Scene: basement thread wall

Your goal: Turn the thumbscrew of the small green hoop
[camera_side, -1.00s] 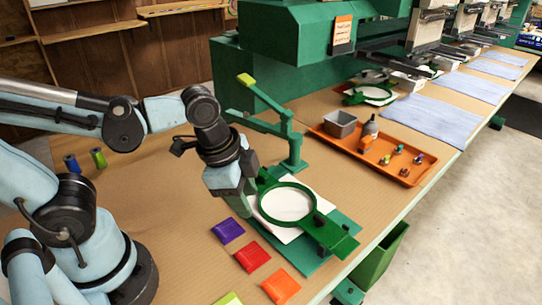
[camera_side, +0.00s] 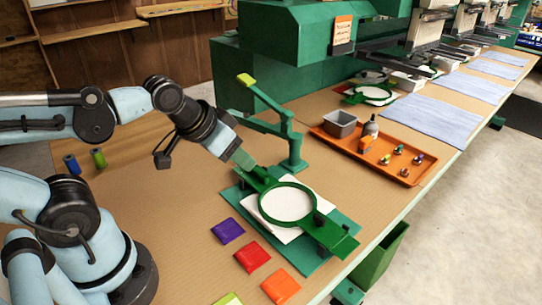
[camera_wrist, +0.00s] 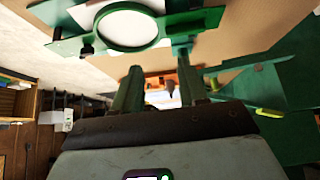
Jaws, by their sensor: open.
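The small green hoop (camera_side: 261,213) lies around white cloth (camera_side: 288,204) on a green plate (camera_side: 318,263) on the workbench. It also shows upside down at the top of the wrist view (camera_wrist: 163,30). A dark post (camera_side: 318,216) stands at the hoop's near right; I cannot tell for sure which part is the thumbscrew. My gripper (camera_side: 246,163) points down and right at the green bracket on the hoop's far left end. In the wrist view its two green fingers (camera_wrist: 161,78) are apart with nothing between them. Contact with the bracket cannot be judged.
A green lever arm with a yellow tip (camera_side: 246,79) stands just behind my gripper. Purple (camera_side: 228,231), red (camera_side: 252,256) and orange (camera_side: 281,286) packets lie in front. An orange tray (camera_side: 405,177) with small parts sits at right.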

